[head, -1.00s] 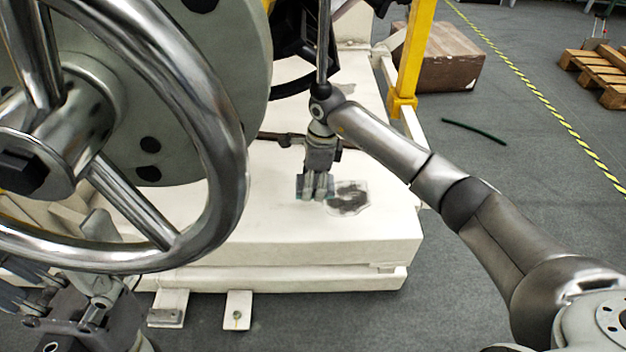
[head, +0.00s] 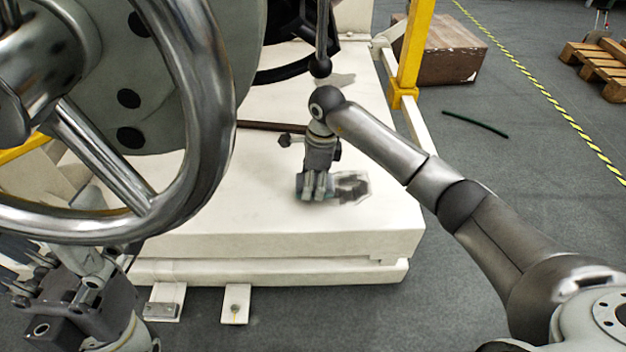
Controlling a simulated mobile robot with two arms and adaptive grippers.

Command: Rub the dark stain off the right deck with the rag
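The white right deck (head: 240,220) lies in the middle of the view. A dark, blotchy stain (head: 352,186) is on its top near the right front, with a paler smear around it. My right gripper (head: 314,194) points down onto the deck just left of the stain. Its fingers look closed on a small bluish-grey rag (head: 301,182), mostly hidden by the fingers and low against the deck. My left gripper (head: 22,290) is at the lower left, below the handwheel and away from the deck; its finger opening is unclear.
A large metal handwheel (head: 205,110) fills the left side, close to me. A yellow post (head: 413,50) stands at the deck's back right. A brown box (head: 445,55), a dark green hose piece (head: 475,124) and a wooden pallet (head: 597,68) are on the grey floor.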

